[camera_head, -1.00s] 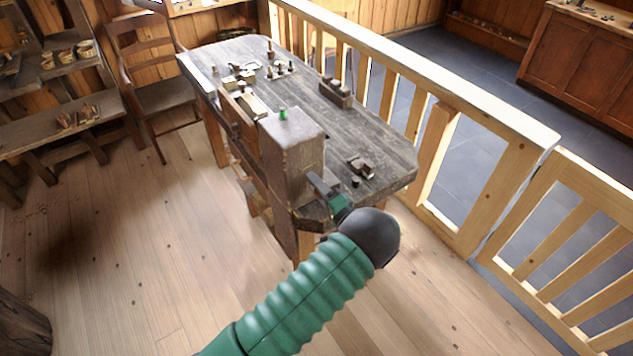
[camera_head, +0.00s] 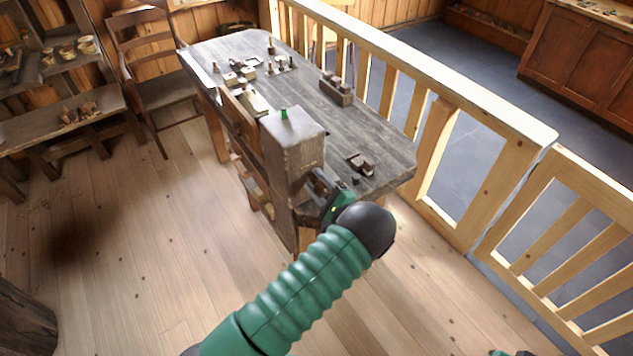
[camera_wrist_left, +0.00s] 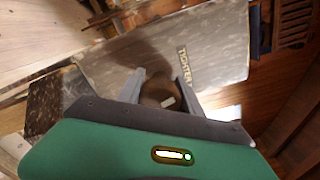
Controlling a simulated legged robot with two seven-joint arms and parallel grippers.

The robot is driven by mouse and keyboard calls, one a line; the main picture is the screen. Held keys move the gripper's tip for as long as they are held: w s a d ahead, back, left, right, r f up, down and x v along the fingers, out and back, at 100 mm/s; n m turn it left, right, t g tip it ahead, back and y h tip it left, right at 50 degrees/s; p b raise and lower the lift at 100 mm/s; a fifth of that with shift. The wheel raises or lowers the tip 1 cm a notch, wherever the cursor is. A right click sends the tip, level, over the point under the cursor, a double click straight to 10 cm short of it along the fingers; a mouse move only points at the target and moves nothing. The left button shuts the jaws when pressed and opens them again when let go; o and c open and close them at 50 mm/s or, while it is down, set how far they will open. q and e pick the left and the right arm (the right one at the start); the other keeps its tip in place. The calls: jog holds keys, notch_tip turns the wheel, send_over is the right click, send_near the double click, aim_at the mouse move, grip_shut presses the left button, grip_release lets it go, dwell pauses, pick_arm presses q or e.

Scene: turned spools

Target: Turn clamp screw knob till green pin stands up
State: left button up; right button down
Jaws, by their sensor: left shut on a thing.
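The clamp is a tall wooden block (camera_head: 293,140) at the near end of the workbench. A short green pin (camera_head: 284,113) shows upright above its top face. The brown screw knob (camera_wrist_left: 158,88) is on the block's face, beside lettering that reads like "TIGHTEN"; in the head view my gripper hides it. My left gripper (camera_head: 317,188) is at that face, and in the wrist view its two fingers (camera_wrist_left: 160,92) are shut on the knob from both sides. My right gripper's fingers are not seen; small green and dark parts show at the bottom edge of the head view.
The grey bench top (camera_head: 372,125) holds small turned pieces, a wooden block tool (camera_head: 337,91) and a small brown piece (camera_head: 362,163). A wooden railing (camera_head: 450,105) runs close along the right. A chair (camera_head: 160,92) stands at the left. The floor in front is clear.

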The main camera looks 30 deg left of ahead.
pick_arm(q)
jog(key=shift+s+d+f+m, duration=0.2)
jog(key=shift+f+m, duration=0.1)
jog(key=shift+f, duration=0.2)
jog(key=o, duration=1.2)
jog(key=shift+o, duration=0.8)
jog(key=shift+d+r, duration=0.1)
jog(key=shift+r, duration=0.05)
jog(key=shift+w+r, duration=0.1)
jog(key=shift+r, duration=0.05)
jog(key=b+v, duration=0.2)
jog(key=v, duration=1.5)
